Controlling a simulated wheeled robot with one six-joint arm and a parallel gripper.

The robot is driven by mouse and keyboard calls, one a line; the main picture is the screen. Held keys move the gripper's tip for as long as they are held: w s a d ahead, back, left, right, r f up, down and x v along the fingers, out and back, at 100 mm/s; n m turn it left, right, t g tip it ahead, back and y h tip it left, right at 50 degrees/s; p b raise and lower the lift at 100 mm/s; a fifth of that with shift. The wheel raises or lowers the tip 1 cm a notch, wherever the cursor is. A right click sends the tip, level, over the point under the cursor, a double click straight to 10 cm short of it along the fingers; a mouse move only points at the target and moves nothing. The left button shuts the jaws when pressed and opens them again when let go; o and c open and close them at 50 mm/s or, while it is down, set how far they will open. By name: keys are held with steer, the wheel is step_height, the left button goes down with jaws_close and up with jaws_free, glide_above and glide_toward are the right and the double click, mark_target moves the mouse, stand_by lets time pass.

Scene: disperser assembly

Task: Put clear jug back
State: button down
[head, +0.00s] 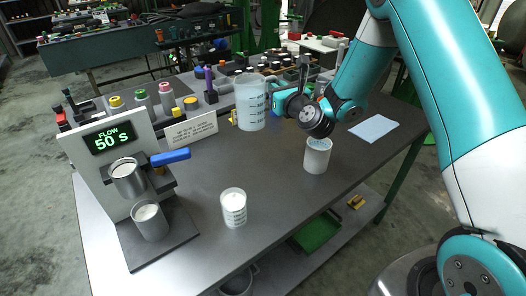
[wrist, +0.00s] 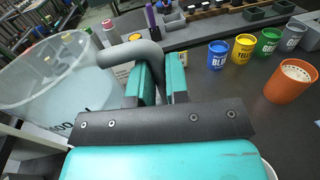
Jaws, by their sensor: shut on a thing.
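The clear jug (head: 251,104) is a see-through measuring jug with blue markings. It is upright near the back middle of the table in the head view. In the wrist view the jug (wrist: 52,88) fills the left side, with its grey handle (wrist: 140,52) reaching to the fingers. My gripper (wrist: 160,78) is shut on the handle. In the head view my gripper (head: 278,102) is at the jug's right side. Whether the jug's base touches the table is hard to tell.
A flow stand (head: 143,190) with metal cups is at the left. A small clear beaker (head: 234,208) and a white cup (head: 317,156) stand in front. A sign (head: 192,130) and several bottles line the back. In the wrist view several colored cups and an orange cup (wrist: 291,82) stand right.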

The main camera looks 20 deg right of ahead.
step_height(320, 180, down, 18)
steer(key=b, duration=1.3)
steer(key=shift+d, duration=0.15)
steer(key=shift+f, duration=0.15)
steer(key=shift+f, duration=0.15)
steer(key=c, duration=1.1)
jaws_free()
steer(key=shift+r, duration=0.2)
steer(key=shift+s, duration=0.1)
